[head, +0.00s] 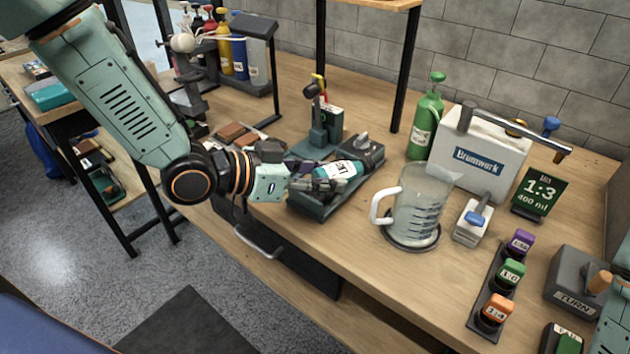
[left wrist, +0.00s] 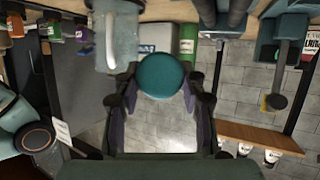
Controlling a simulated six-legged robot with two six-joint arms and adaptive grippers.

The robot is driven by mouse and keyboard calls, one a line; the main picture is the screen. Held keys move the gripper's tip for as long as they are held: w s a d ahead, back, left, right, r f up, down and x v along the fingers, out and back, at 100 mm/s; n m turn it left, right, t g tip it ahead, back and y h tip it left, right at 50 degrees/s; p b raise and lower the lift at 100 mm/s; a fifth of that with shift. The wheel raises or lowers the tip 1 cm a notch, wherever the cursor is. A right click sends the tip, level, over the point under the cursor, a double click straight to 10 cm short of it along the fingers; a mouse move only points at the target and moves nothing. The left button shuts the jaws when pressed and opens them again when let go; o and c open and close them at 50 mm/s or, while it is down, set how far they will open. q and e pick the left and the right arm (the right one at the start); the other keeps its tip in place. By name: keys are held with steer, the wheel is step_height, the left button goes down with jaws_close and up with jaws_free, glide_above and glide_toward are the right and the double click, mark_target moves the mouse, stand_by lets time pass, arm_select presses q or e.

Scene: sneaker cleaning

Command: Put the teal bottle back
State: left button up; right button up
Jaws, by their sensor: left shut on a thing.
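The teal bottle (head: 344,169), with a white label, lies on its side in the fingers of my left gripper (head: 322,180). Its label text runs sideways in the head view. In the left wrist view, the bottle's round teal end (left wrist: 160,75) shows between the two fingers of my left gripper (left wrist: 160,102). The bottle is over or at a dark grey-green stand (head: 318,209) on the bench. I cannot tell whether it touches the stand. My right gripper is not in view.
A clear measuring jug (head: 418,205) stands right of the stand. A green bottle (head: 426,122) and a white Brumwerk box (head: 480,155) are behind it. A small dark green device (head: 326,125) stands just behind the stand. Capped bottles in a rack (head: 497,290) stand at the front right.

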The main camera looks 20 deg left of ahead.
arm_select(q)
steer(key=w+a+r+n+t+y, duration=0.2)
steer(key=w+r+n+t+y, duration=0.1)
steer(key=w+r+n+y, duration=0.1)
steer(key=shift+w+a+r+n+y, duration=0.3)
steer(key=shift+w+n+y, duration=0.2)
steer(key=shift+w, duration=0.5)
steer(key=shift+f, duration=0.1)
step_height(320, 180, down, 5)
steer(key=shift+f+b, duration=0.15)
steer(key=shift+b, duration=0.6)
step_height(320, 180, down, 3)
steer(key=shift+s+f+b, duration=0.1)
steer(key=shift+f+b, duration=0.1)
steer(key=shift+b, duration=0.1)
steer(key=shift+f, duration=0.45)
steer(key=shift+f, duration=0.2)
